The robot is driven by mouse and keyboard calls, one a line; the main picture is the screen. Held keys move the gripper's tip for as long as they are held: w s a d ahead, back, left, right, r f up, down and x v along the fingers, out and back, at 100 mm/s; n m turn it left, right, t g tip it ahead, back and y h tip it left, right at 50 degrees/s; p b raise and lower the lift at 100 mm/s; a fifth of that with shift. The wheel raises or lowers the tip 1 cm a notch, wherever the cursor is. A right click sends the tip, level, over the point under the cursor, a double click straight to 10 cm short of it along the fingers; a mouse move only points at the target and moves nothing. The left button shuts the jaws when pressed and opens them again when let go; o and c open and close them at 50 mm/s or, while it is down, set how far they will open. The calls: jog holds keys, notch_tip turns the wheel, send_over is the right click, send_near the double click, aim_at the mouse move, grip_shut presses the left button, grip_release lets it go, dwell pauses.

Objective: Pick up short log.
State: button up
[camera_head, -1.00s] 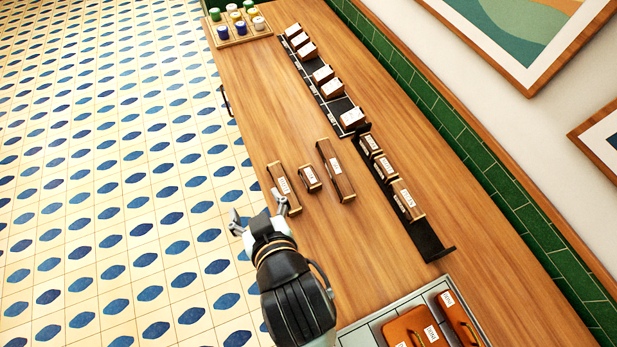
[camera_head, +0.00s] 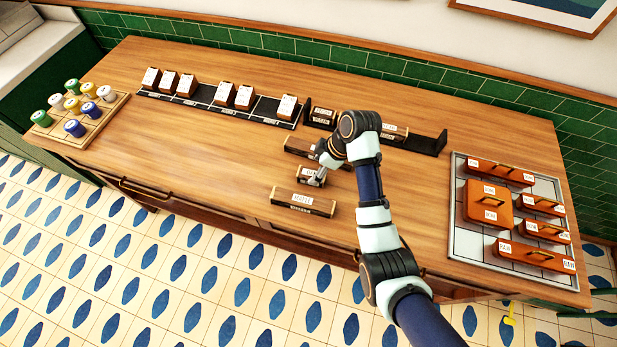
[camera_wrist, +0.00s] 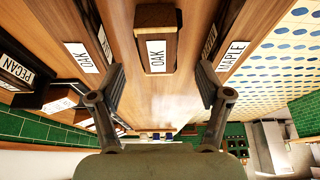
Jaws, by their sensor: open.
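The short log (camera_head: 309,178) is a small dark wooden block with a white label, lying on the counter between two longer logs. In the wrist view the short log (camera_wrist: 156,22) has a label reading OAK and lies centred ahead of the gap between my fingers. My gripper (camera_head: 322,172) is right at the short log and hides part of it in the head view. In the wrist view my gripper (camera_wrist: 163,80) is open, with a fingertip to each side and clear space between them. Whether a finger touches the log I cannot tell.
A longer log labelled MAPLE (camera_head: 303,204) lies in front, and another long log (camera_head: 298,146) lies behind. A black rack (camera_head: 428,144) with logs stands at the back. A tray of orange boxes (camera_head: 458,243) is right; a tray of jars (camera_head: 112,107) is left.

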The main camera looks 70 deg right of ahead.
aim_at(312, 173)
jog(key=b+x, duration=0.1)
jog(key=x, duration=0.4)
jog(key=shift+d+f, duration=0.1)
jog(key=shift+d, duration=0.05)
jog(key=c, duration=1.3)
notch_tip(312, 173, up, 20)
jog(key=p, duration=0.7)
